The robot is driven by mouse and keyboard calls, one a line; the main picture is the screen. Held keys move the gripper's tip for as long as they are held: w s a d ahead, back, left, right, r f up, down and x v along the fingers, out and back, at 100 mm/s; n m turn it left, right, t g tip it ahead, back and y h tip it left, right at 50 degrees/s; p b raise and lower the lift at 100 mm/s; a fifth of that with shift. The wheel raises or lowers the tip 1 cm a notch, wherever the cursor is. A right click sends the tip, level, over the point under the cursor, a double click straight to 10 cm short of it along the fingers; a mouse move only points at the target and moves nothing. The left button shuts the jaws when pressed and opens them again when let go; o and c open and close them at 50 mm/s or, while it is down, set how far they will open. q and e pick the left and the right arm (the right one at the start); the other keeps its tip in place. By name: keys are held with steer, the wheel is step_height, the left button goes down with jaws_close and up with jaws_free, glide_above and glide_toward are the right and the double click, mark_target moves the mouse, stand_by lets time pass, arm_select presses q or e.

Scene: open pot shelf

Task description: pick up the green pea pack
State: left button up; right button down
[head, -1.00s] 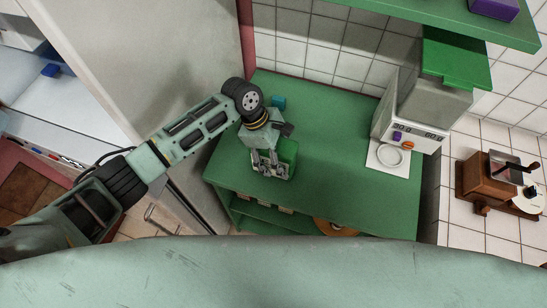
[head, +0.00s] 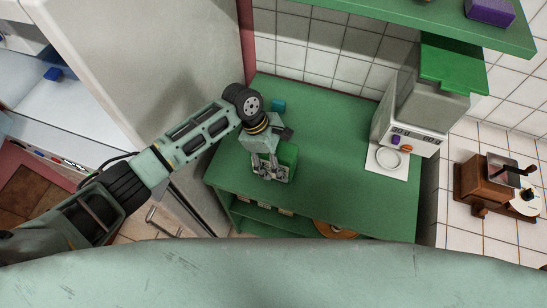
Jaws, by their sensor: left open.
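A green pack (head: 289,155), likely the pea pack, stands on the green counter (head: 335,165) near its front left part. My left gripper (head: 270,177) is directly at the pack, pointing down toward the counter's front edge. Its fingers are open and overlap the pack's left and front side in the head view. The gripper hides part of the pack, and I cannot tell whether the fingers touch it. My right gripper is not in view.
A small teal object (head: 278,105) stands behind the gripper. A white scale-like machine (head: 410,125) stands at the counter's right end. A green shelf (head: 420,22) overhangs the back, with a purple box (head: 490,12) on it. The counter's middle is clear.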

arm_select(q)
steer(key=c, duration=1.6)
steer(key=shift+c, duration=0.2)
